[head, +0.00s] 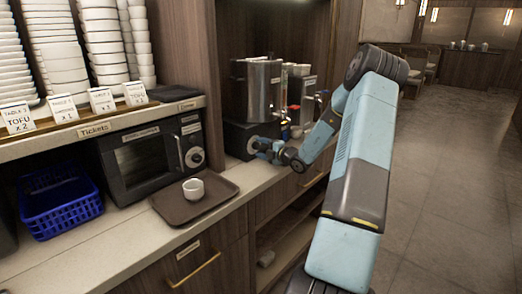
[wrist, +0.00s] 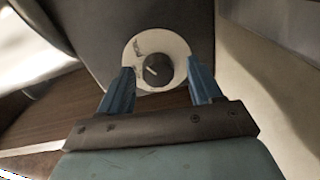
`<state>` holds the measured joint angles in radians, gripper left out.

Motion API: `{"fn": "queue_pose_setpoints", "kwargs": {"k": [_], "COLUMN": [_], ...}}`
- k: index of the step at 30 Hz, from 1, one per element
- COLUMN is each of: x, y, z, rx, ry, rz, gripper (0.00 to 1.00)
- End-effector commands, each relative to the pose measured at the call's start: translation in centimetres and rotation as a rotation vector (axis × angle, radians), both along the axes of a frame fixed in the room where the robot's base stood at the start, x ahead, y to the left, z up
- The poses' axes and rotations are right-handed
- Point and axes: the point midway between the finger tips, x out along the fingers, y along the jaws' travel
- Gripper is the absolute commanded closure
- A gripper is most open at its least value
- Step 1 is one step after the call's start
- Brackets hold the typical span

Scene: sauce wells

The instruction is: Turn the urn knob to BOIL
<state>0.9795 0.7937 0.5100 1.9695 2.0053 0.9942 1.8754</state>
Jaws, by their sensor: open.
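The urn (head: 257,90) is a metal cylinder on a dark base, standing on the counter in the recess. Its knob (wrist: 158,69) is a dark round knob with a pale pointer line, set on a round white dial plate (wrist: 178,46). The pointer slants toward the upper left; the small lettering is too blurred to read. My gripper (wrist: 159,82) is open, with its blue fingers apart at the lower left and lower right of the knob in the wrist view. Contact with the knob cannot be told. In the head view my gripper (head: 258,149) is at the urn's base and the knob is hidden.
A brown tray (head: 217,208) with a white cup (head: 193,189) lies on the counter. A black microwave (head: 140,158) and a blue basket (head: 62,203) stand left. Stacked white dishes (head: 105,40) fill the shelf above. More containers (head: 301,92) stand beside the urn.

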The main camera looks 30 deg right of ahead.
Motion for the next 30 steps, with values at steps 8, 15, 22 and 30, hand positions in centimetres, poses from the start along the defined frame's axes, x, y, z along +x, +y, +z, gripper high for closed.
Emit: {"fn": "queue_pose_setpoints", "kwargs": {"k": [8,15,22,30], "x": [-1.4,-5.6,-9.7,-12.5], "y": [-0.6,-2.3,-3.9,-4.9], "z": [0.2,0.3,0.5,0.6], "rx": [-0.001,0.000,0.000,0.000], "ry": [-0.001,0.000,0.000,0.000], "rz": [-0.001,-0.002,-0.002,0.000], "gripper": [0.36,0.36,0.36,0.36]}}
